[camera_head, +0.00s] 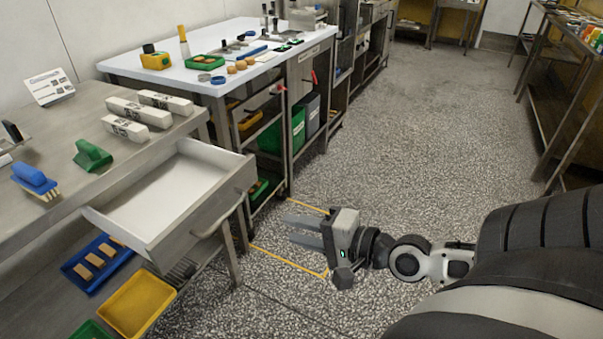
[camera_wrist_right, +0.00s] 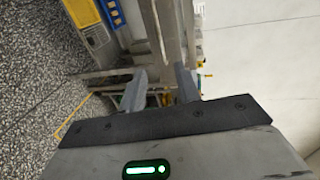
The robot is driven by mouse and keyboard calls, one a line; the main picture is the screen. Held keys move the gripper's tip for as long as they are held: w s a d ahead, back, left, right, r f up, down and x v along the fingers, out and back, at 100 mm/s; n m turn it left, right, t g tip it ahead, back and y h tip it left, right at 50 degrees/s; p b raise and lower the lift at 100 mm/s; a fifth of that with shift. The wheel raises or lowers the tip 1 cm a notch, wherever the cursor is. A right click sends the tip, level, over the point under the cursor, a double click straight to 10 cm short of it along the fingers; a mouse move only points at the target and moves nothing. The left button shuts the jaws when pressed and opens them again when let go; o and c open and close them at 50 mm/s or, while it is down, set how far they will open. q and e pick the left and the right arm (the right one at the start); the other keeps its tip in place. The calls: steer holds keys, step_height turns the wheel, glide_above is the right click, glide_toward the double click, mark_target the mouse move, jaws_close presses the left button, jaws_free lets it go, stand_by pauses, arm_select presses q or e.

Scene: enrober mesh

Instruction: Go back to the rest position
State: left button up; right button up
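My right gripper (camera_head: 290,228) is over the speckled floor, to the right of the open drawer, with its fingers pointing left. In the right wrist view its two fingers (camera_wrist_right: 160,85) stand apart with nothing held between them. The steel drawer (camera_head: 238,177) is pulled out of the worktable, and its white inside looks empty. The gripper is apart from the drawer and its handle (camera_head: 217,216). My left gripper is not in view.
The steel worktable (camera_head: 60,215) carries white blocks (camera_head: 140,112), a green brush (camera_head: 92,155) and a blue brush (camera_head: 35,180). A yellow bin (camera_head: 138,303) and a blue bin (camera_head: 80,278) are below. Open floor (camera_head: 430,130) lies ahead and right.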

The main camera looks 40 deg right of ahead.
stand_by(0.5)
steer(key=s+a+f+n+g+p, duration=0.1)
steer(key=s+a+f+n+g, duration=0.1)
steer(key=a+f+n, duration=0.3)
steer(key=s+a+f+n+g+h, duration=0.1)
steer(key=a+f+n, duration=0.4)
steer(key=a+n, duration=0.6)
steer(key=shift+s+a+f+n+g+p, duration=0.35)
steer(key=shift+s+g, duration=0.25)
steer(key=shift+s, duration=0.35)
